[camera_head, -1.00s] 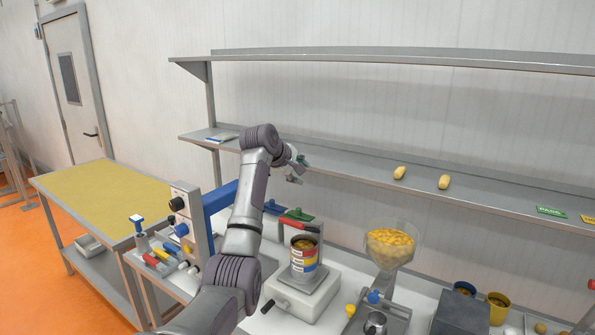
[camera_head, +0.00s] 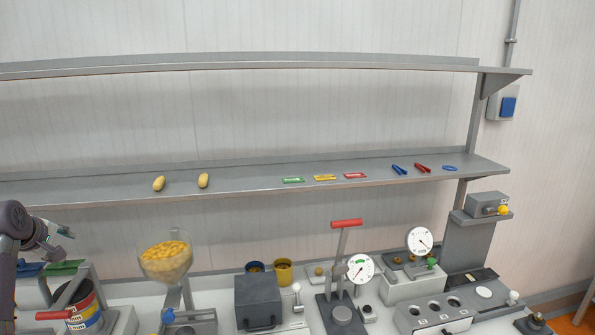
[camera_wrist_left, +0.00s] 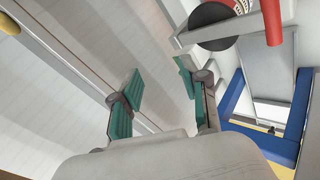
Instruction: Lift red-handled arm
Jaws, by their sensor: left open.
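Another red handle (camera_head: 347,223) tops an upright lever on a small press right of centre. My left gripper (camera_head: 62,241) is at the left edge, above and behind the can. In the left wrist view its teal fingers (camera_wrist_left: 162,85) are apart with nothing between them. My right gripper is out of view.
A glass bowl (camera_head: 166,262) of yellow pieces stands right of the can. A grey box (camera_head: 259,300), dial gauges (camera_head: 360,268) and cups (camera_head: 283,272) crowd the bench further right. A metal shelf (camera_head: 240,184) runs above the bench. A blue frame (camera_wrist_left: 290,120) is close in the left wrist view.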

